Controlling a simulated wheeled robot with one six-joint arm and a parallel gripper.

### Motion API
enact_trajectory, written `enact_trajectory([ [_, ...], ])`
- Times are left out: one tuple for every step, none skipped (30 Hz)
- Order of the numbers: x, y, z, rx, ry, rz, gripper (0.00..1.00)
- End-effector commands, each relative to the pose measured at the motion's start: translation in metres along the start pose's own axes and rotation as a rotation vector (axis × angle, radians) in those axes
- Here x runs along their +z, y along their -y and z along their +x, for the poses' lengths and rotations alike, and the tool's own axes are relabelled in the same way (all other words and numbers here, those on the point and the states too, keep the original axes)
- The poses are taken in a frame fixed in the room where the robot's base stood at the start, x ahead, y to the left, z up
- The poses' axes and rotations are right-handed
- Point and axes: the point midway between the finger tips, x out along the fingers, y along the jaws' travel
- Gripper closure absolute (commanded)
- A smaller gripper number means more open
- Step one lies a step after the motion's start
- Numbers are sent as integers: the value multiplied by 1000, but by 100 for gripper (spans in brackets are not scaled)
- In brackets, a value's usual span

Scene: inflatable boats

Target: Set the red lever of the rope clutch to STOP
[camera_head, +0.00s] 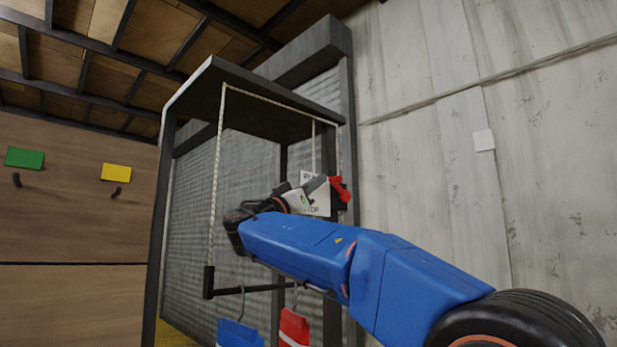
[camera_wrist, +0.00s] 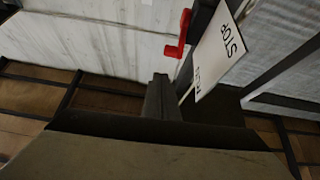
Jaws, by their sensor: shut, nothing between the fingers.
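The red lever (camera_head: 339,187) sits on the right of a white plate (camera_head: 318,206) at the frame's right post. The plate reads RUN at its upper end and STOP at its lower end, partly covered by my gripper in the head view. In the wrist view the picture is turned over; the red lever (camera_wrist: 182,34) shows beside the white plate (camera_wrist: 216,52), its grip end seeming to point toward the RUN end. My gripper (camera_head: 321,184) is shut and empty, close to the lever in the head view. In the wrist view my gripper (camera_wrist: 160,78) shows a gap to the lever; contact is not visible.
A rope (camera_head: 216,180) runs up the dark frame (camera_head: 158,230), across its top and down near the plate. A crossbar (camera_head: 250,289) hangs below, with blue (camera_head: 240,333) and red (camera_head: 294,328) items on hooks. A concrete wall (camera_head: 430,150) stands at right.

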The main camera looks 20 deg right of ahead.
Motion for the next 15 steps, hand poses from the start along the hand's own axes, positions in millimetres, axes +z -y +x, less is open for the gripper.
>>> enact_trajectory([
  [-8, 3, 0, 7, -20, 16, 100],
  [-11, 4, 0, 10, -30, 23, 100],
  [-14, 5, -1, 13, -41, 30, 100],
  [-16, 5, -1, 15, -47, 34, 100],
  [-18, 5, -1, 17, -51, 38, 100],
  [-19, 5, -1, 18, -54, 40, 100],
  [-19, 5, -1, 18, -55, 42, 100],
  [-19, 5, -1, 19, -55, 42, 100],
  [-19, 5, -1, 18, -55, 41, 100],
  [-19, 5, -1, 18, -54, 41, 100],
  [-19, 5, -1, 18, -54, 41, 100],
  [-19, 5, -1, 18, -54, 40, 100],
  [-19, 5, -1, 18, -54, 40, 100],
  [-19, 5, -1, 18, -54, 40, 100],
  [-19, 5, 0, 18, -54, 40, 100],
])
